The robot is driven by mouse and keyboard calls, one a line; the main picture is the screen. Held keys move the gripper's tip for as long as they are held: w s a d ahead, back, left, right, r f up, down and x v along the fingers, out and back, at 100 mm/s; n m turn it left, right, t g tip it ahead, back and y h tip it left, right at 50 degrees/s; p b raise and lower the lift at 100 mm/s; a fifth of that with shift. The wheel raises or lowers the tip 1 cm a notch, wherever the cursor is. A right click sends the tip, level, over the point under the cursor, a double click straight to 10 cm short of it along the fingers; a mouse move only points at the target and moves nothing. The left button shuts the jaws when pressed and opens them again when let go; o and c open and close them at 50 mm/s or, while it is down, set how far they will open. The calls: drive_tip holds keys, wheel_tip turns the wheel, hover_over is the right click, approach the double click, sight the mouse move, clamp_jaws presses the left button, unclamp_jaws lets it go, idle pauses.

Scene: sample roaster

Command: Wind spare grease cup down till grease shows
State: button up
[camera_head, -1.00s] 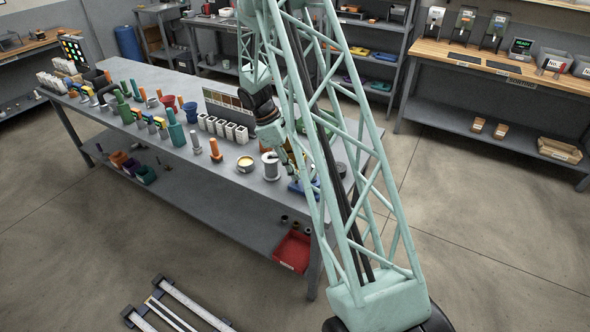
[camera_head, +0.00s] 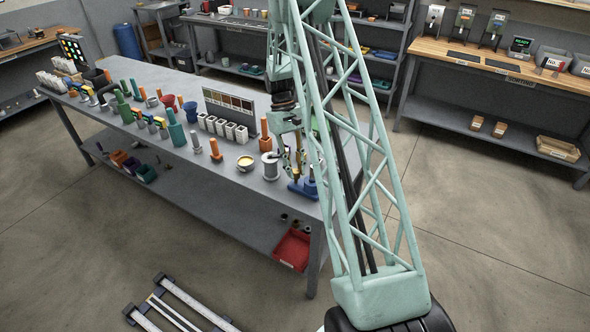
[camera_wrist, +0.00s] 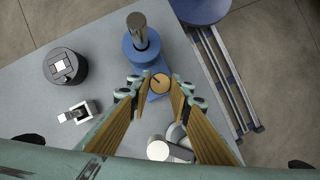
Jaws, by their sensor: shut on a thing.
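A round brass-coloured cup top (camera_wrist: 160,84), which I take to be the spare grease cup, sits on a blue base (camera_wrist: 148,62) in the wrist view. A short dark line shows on its top; I cannot tell if it is grease. My gripper (camera_wrist: 156,90) points down with its tan-lined fingers on both sides of the cup, shut on it. In the head view the blue base (camera_head: 301,189) stands near the bench's right end, with my gripper (camera_head: 298,168) over it. The cup's lower part is hidden there.
A blue post with a grey cylinder (camera_wrist: 138,30) rises beside the cup.

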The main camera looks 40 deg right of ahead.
drive_tip(key=m+y, duration=0.1)
drive_tip(key=m, duration=0.2)
drive_tip(key=m+t+y, duration=0.1)
drive_tip(key=m, duration=0.2)
drive_tip(key=shift+s+d, duration=0.15)
drive_tip(key=shift+m, duration=0.3)
drive_tip(key=o, duration=0.9)
